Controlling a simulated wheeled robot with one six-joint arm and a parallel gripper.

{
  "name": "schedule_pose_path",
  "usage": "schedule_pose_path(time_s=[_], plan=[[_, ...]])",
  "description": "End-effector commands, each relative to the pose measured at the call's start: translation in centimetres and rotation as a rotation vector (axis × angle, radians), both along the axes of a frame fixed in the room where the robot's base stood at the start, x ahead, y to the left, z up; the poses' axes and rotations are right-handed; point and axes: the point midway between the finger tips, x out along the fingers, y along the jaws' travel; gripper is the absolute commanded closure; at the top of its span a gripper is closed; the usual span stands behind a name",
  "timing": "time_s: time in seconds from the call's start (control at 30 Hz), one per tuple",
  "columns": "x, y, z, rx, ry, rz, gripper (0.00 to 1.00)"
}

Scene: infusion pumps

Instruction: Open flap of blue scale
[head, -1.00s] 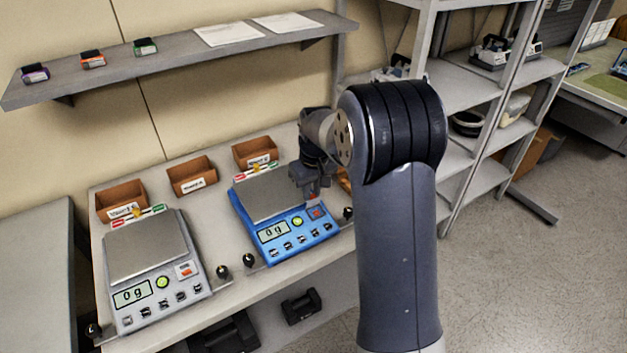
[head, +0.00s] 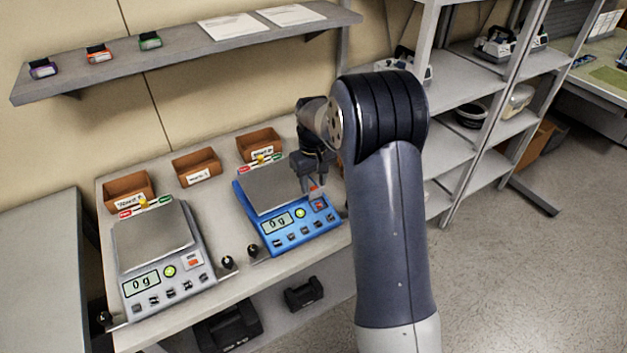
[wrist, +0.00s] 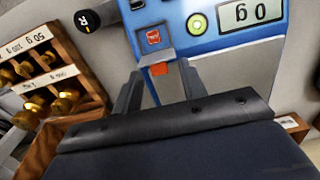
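The blue scale (head: 290,232) stands on the bench and reads "0 g". It also shows at the top of the wrist view (wrist: 215,42). At its front right corner is a red-marked button (wrist: 153,37) under a small grey frame. An orange-red tab (wrist: 159,69), seemingly the flap's edge, sticks out toward my gripper. My gripper (wrist: 160,78) is open, with one finger on each side of the tab. I cannot tell whether either finger touches it. In the head view my gripper (head: 314,180) is over the scale's right side, and the flap is partly hidden there.
A grey scale (head: 150,240) stands to the left. Brown bins (head: 196,167) line the back of the bench. Black knobs (head: 227,262) stand near the front edge. A wooden box of brass weights (wrist: 50,80) is beside the blue scale. A wall shelf (head: 180,55) hangs above.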

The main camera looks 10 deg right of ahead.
Motion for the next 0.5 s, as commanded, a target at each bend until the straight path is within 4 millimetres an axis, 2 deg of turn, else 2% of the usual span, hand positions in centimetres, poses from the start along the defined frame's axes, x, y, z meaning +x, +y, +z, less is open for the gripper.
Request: schedule_pose_path(time_s=[0.17, 0.27, 0.5], plan=[[0.0, 0.0, 0.1, 0.000, 0.000, 0.000, 0.60], [0.1, 0.0, 0.9, 0.000, -0.003, 0.000, 0.60], [0.1, 0.0, 5.5, 0.000, -0.006, 0.000, 0.60]])
